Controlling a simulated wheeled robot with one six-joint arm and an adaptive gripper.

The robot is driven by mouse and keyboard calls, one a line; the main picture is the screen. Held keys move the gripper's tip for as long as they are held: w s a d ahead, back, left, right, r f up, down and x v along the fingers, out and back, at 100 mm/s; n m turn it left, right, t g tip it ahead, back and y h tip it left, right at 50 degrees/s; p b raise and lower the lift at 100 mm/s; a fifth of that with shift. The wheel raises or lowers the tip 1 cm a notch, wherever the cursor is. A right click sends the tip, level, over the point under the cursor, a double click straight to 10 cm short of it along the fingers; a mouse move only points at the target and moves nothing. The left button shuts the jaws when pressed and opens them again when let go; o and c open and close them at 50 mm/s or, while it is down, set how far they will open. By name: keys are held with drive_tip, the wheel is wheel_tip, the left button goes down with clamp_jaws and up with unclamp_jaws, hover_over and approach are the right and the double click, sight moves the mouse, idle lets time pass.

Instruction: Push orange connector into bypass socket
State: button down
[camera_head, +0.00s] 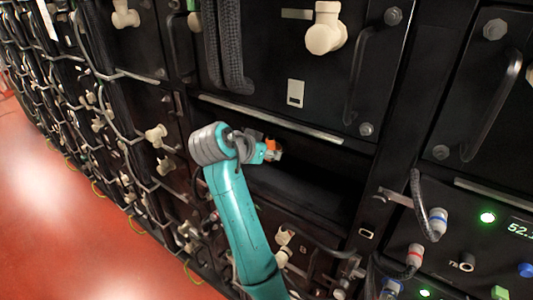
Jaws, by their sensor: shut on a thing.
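My teal arm reaches up from the bottom of the head view to a dark open slot in the black battery rack. My gripper (266,153) is at the left part of that slot and is shut on a small orange connector (271,146). A pale tip shows at the connector's right end. The gripper's fingers are small here and partly hidden by my grey wrist. I cannot pick out the bypass socket, and I cannot tell whether the connector touches anything.
A black module with a handle (357,70) and a cream knob (326,30) is above the slot. Thick braided cables (228,50) hang above my wrist. A panel with a green light (487,217) and plugs is at right. Red floor (80,200) lies open at left.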

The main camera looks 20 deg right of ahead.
drive_tip(key=c, duration=0.7)
unclamp_jaws()
drive_tip(key=shift+o, duration=0.2)
drive_tip(key=v, duration=1.2)
